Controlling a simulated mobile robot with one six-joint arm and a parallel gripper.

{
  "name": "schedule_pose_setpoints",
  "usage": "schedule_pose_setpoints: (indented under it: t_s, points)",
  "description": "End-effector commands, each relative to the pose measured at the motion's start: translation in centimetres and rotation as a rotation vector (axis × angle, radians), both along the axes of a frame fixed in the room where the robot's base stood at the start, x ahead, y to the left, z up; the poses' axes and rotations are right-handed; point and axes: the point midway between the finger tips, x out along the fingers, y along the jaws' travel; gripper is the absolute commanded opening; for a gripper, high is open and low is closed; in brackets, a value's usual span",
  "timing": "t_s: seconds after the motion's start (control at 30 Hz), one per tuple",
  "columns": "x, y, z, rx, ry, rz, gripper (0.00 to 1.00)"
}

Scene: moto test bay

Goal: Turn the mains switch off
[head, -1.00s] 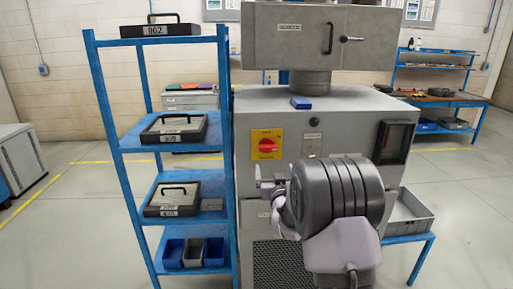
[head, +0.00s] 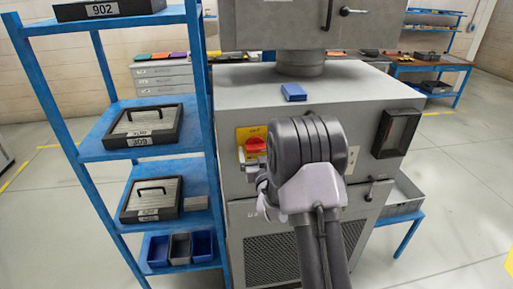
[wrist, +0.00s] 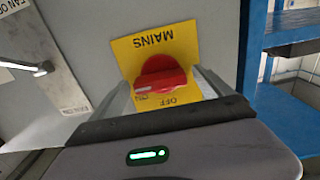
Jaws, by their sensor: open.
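The mains switch is a red rotary knob (wrist: 161,74) on a yellow plate (wrist: 133,48). In the wrist view the plate reads MAINS, ON and OFF upside down. A pale mark on the knob's grip lies at its left end, beside the ON label. My gripper (wrist: 163,82) is open, with one finger on each side of the knob and a gap to it on both sides. I cannot tell how deep the fingertips reach. In the head view the knob (head: 255,145) is partly hidden behind my wrist and fingers.
The switch is on the front of a grey machine cabinet (head: 345,115). A blue shelf rack (head: 197,100) with black cases stands close on its left. A small blue box (head: 293,92) lies on the cabinet top. A lever (wrist: 42,69) shows at left in the wrist view.

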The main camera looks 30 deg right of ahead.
Motion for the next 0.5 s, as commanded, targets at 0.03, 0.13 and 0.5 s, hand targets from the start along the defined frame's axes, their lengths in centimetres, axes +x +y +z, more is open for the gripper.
schedule_pose_setpoints:
  t_s: [0.03, 0.13, 0.5]
  points:
    - [0.00, 0.00, -0.03, 0.000, 0.000, 0.000, 0.90]
    - [0.01, 0.00, -0.02, 0.000, 0.000, 0.000, 0.84]
    - [0.02, -0.01, -0.01, -0.001, 0.000, 0.000, 0.28]
